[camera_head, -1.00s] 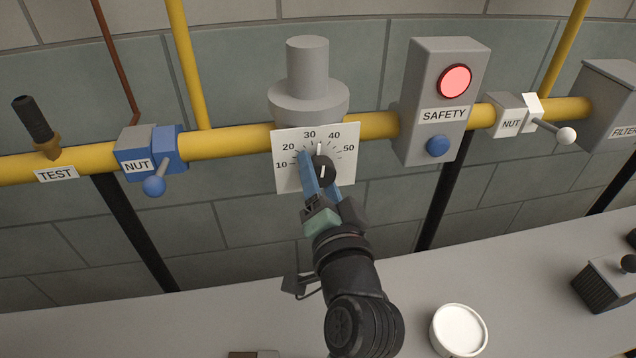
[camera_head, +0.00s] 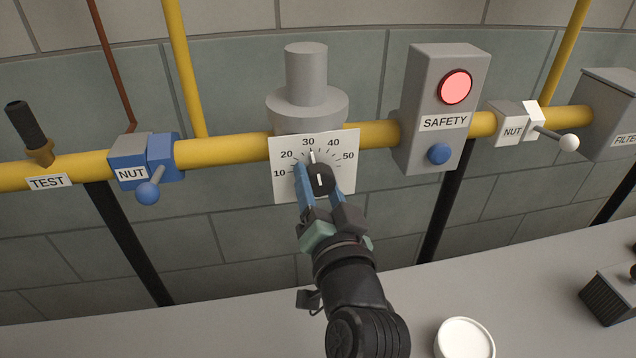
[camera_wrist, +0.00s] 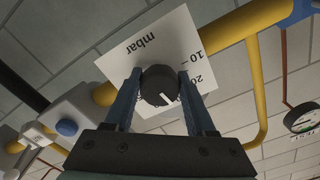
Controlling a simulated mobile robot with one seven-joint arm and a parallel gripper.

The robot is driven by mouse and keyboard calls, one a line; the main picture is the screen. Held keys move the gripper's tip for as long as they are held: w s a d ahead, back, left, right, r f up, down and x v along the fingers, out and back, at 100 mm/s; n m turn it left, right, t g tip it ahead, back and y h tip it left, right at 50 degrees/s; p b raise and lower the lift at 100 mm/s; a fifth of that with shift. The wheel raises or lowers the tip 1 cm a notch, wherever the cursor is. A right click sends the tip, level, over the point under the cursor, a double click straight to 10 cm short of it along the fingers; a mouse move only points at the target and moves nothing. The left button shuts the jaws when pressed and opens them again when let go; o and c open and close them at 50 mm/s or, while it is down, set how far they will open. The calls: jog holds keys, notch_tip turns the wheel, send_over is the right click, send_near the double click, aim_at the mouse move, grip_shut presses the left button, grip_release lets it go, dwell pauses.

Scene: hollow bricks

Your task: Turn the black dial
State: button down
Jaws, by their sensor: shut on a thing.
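The black dial (camera_head: 320,181) sits on a white scale plate (camera_head: 347,186) marked from 10 to 50, below a grey cylinder on the yellow pipe. Its white pointer is close to 30. My gripper (camera_head: 317,178) reaches up from below, with one blue finger on each side of the dial, shut on it. In the wrist view the dial (camera_wrist: 158,86) lies between the two fingers, its white mark showing. The plate there reads "mbar", 10 and 20.
A grey SAFETY box (camera_head: 437,105) with a lit red lamp and blue button stands right of the plate. A blue NUT valve (camera_head: 145,160) is at left, a white NUT valve (camera_head: 515,122) at right. A white round container (camera_head: 464,338) stands on the grey bench below.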

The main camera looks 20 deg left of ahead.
jog(key=shift+c, duration=1.1)
grip_release()
jog(key=v, duration=1.3)
jog(key=shift+b, duration=0.35)
jog(key=w+d+r+n+t+h, duration=0.1)
jog(key=w+d+r+t+h, duration=0.15)
jog(key=r, duration=0.65)
jog(key=w+d+r+t+h, duration=0.2)
jog(key=d+r+t, duration=0.15)
jog(key=r, duration=0.65)
jog(key=s+d+r+t+h, duration=0.1)
jog(key=s+r+t+h, duration=0.1)
jog(key=r, duration=0.5)
jog(key=s+d+r+t+h, duration=0.2)
jog(key=s+r+t+h, duration=0.1)
jog(key=r, duration=0.5)
jog(key=shift+s+d+m+t, duration=0.2)
jog(key=shift+s+m+t, duration=0.2)
jog(key=shift+s+t, duration=0.45)
jog(key=shift+h, duration=0.25)
jog(key=r+p, duration=0.6)
jog(key=p, duration=0.1)
jog(key=r+p, duration=1.4)
jog(key=shift+w+r, duration=0.2)
jog(key=shift+w, duration=0.05)
jog(key=shift+c, duration=0.2)
